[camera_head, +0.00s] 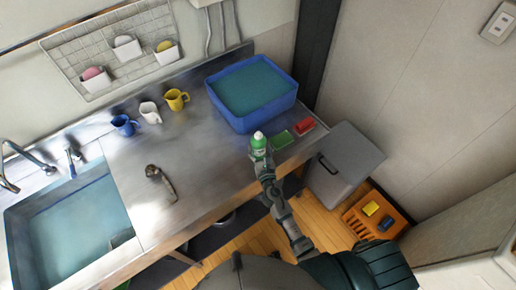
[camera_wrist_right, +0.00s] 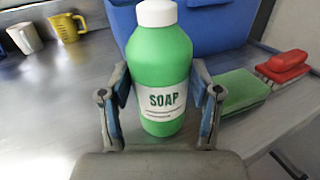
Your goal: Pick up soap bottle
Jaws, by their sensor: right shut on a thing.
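The green soap bottle (camera_head: 259,143) with a white cap stands upright at the front edge of the steel counter, in front of the blue basin. In the right wrist view the soap bottle (camera_wrist_right: 160,70) shows its white SOAP label between the fingers. My right gripper (camera_head: 264,165) reaches it from the front. In the wrist view the right gripper (camera_wrist_right: 162,110) has a finger on each side of the bottle and is shut on it. Whether the bottle's base touches the counter is hard to tell. My left gripper is not in view.
A blue basin (camera_head: 283,115) of water stands behind the bottle. A green sponge (camera_head: 281,139) and a red brush-like item (camera_head: 304,126) lie to its right. Blue, white and yellow mugs (camera_head: 176,99) stand further left, near a sink (camera_head: 20,215).

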